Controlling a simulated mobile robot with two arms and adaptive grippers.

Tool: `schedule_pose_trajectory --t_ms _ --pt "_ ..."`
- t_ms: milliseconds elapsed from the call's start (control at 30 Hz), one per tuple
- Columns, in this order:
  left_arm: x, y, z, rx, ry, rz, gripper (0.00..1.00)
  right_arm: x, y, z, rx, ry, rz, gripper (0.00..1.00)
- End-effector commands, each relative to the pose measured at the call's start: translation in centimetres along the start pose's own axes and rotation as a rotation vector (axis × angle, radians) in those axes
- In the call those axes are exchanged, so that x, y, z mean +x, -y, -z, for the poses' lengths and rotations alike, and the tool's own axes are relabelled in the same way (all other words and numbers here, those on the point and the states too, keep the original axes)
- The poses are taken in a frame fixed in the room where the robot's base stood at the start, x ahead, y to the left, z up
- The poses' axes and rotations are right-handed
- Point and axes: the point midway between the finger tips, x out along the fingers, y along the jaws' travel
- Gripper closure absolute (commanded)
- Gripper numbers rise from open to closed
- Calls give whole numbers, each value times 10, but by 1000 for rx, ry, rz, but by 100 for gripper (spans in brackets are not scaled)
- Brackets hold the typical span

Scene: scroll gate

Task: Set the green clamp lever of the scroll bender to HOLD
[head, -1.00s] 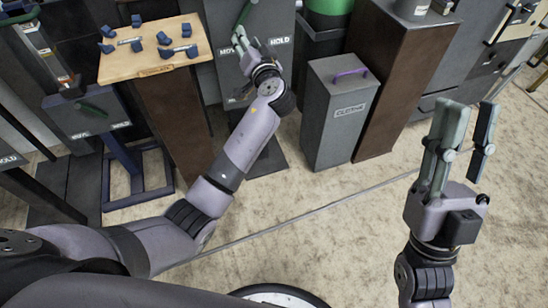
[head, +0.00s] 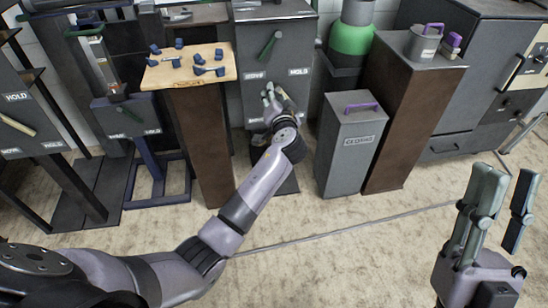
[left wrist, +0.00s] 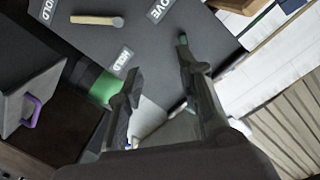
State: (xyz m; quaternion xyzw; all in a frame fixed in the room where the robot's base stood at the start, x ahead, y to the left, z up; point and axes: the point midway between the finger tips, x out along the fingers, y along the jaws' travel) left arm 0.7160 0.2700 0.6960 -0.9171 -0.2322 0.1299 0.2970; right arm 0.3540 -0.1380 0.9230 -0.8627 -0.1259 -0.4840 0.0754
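The scroll bender appears as a dark grey cabinet (head: 306,45) at top centre of the head view. Its green clamp lever (head: 270,45) slants down and left, its lower end pointing towards the left label, which seems to read MOVE. The HOLD label (head: 299,71) is at the right. My left gripper (head: 270,93) is just below the labels, apart from the lever in that view. In the left wrist view its fingers (left wrist: 160,82) are spread with nothing clearly between them; a small green piece shows by the right fingertip. My right gripper (head: 503,197) is open and empty at lower right.
A wooden-topped stand (head: 190,68) with blue pieces is left of the cabinet. A smaller lever box (head: 125,114) and another HOLD panel (head: 18,115) stand further left. A grey bin (head: 352,150) with a purple handle stands right, before a green cylinder (head: 351,38). The front floor is open.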

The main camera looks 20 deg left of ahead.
Motion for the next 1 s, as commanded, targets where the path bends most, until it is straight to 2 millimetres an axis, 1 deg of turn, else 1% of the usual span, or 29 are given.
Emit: schedule_pose_trajectory --t_ms 33,167,333,600,800,1000 --pt "-1 -3 -2 11 13 -21 67 9 0 6 0 0 0 72" --pt "-4 -17 -20 36 47 -78 67 22 0 13 0 -1 0 72" --pt "-12 -37 -47 67 98 -160 67 38 0 23 0 0 0 72" --pt "-31 -63 -90 105 177 -282 67 64 1 39 0 0 0 72" --pt "-49 -77 -121 123 230 -359 67 80 1 49 0 0 0 72" --pt "-62 -86 -142 133 266 -408 67 90 1 54 0 0 0 72"
